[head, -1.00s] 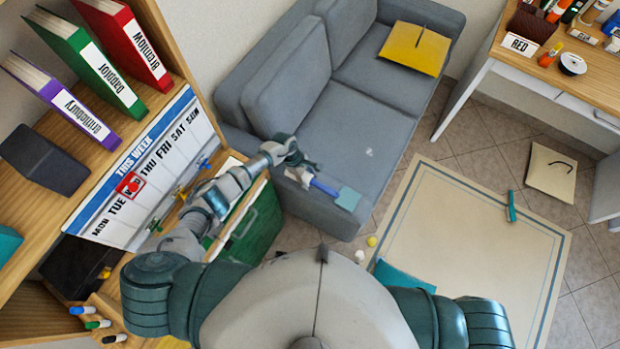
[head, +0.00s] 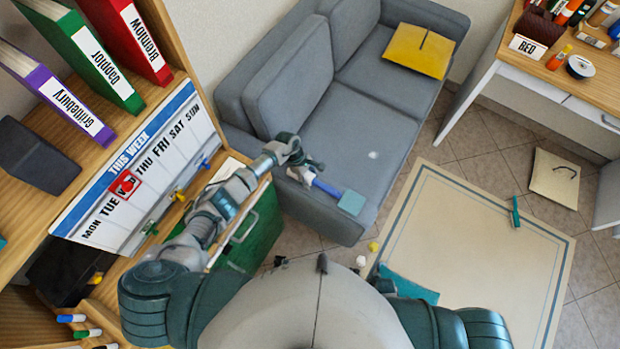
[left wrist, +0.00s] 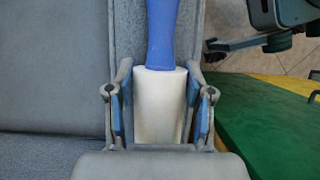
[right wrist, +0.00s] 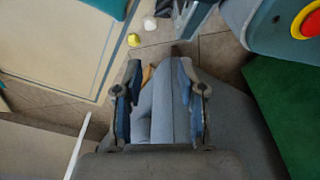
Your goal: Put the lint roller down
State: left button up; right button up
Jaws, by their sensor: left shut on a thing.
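The lint roller has a white roll (left wrist: 160,95) and a blue handle (left wrist: 162,30) in the left wrist view. My left gripper (left wrist: 160,110) is shut on the white roll, with a finger on each side. In the head view the left gripper (head: 302,172) is over the near armrest of the grey sofa (head: 345,228), and the blue handle (head: 327,188) points toward the lower right. I cannot tell whether the roller touches the armrest. My right gripper (right wrist: 158,95) is open and empty in the right wrist view, pointing down beside my body.
A blue square (head: 351,202) lies on the armrest by the handle's end. A shelf with binders is at left.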

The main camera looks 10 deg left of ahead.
aim_at(309, 175)
pick_arm(q)
jog(key=shift+d+f, duration=0.1)
jog(key=shift+d, duration=0.05)
jog(key=o, duration=0.8)
jog(key=shift+d, duration=0.3)
jog(key=shift+o, duration=1.1)
jog(key=shift+d, duration=0.7)
jog(key=shift+a+r, duration=0.25)
jog(key=shift+a, duration=0.1)
jog(key=v, duration=0.2)
jog(key=a+p+v, duration=0.1)
jog(key=v, duration=0.2)
jog(key=shift+f, duration=0.25)
jog(key=v, duration=0.3)
jog(key=d+v, duration=0.1)
jog(key=v, duration=0.1)
jog(key=shift+w+a+r, duration=0.1)
jog(key=shift+r, duration=0.9)
jog(key=shift+a, duration=0.65)
pick_arm(e)
jog(key=shift+s+d+f, duration=0.3)
jog(key=shift+s+f, duration=0.35)
jog(key=shift+s+d+f, duration=0.3)
jog(key=shift+s+f, duration=0.3)
jog(key=shift+f, duration=0.05)
